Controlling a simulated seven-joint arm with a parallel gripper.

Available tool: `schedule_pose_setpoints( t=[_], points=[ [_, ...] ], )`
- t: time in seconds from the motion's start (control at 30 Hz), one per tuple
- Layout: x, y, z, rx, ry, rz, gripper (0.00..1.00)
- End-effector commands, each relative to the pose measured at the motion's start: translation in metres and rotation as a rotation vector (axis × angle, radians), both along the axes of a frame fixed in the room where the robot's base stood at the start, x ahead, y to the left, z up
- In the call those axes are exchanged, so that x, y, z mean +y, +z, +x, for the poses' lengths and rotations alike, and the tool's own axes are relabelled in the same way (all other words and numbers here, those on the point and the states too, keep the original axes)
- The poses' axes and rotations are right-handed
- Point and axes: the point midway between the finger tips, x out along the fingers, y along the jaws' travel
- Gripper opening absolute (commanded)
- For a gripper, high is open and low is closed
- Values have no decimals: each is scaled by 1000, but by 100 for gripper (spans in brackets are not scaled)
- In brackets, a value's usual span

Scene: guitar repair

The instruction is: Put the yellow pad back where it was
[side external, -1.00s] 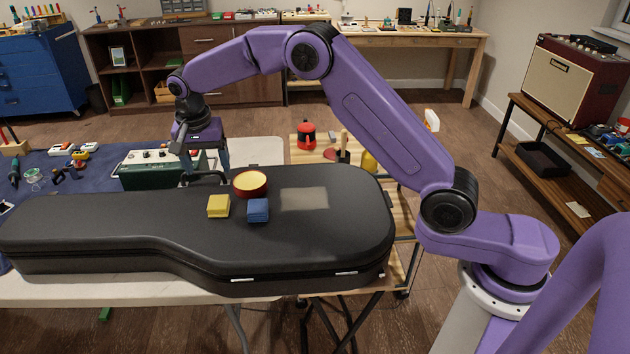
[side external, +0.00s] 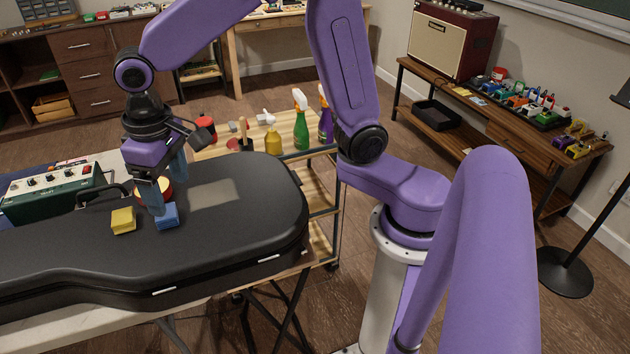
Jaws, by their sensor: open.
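The yellow pad (side external: 123,220) lies on the black guitar case (side external: 255,232), to the left of a blue pad (side external: 166,215). My gripper (side external: 168,198) points down over the case with its fingers apart. Its nearer finger comes down at the blue pad's far left edge; I cannot tell whether it touches. The gripper is to the right of the yellow pad and apart from it. A red round dish with yellow contents (side external: 141,194) stands behind the pads, partly hidden by the fingers. A pale rectangular patch (side external: 215,194) shows on the lid to the right.
A green amplifier-like box (side external: 52,191) stands behind the case at the left. A wooden cart (side external: 240,151) behind the case holds a yellow bottle (side external: 273,141), a green spray bottle (side external: 300,125) and a purple one (side external: 325,122). The case's right end is clear.

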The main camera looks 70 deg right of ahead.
Motion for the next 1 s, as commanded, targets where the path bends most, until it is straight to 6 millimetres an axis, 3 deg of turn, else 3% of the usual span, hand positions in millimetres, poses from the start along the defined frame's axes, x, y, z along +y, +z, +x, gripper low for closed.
schedule_pose_setpoints(
  t=[0.03, 0.4, 0.6, 0.8, 1.0],
  points=[
    [-8, 2, -19, 3, 64, 1, 77],
    [-68, -4, -145, 33, 537, -1, 77],
    [-103, -14, -200, 45, 751, -2, 77],
    [-121, -20, -223, 50, 854, -2, 77],
    [-122, -21, -226, 51, 867, -3, 77]
  ],
)
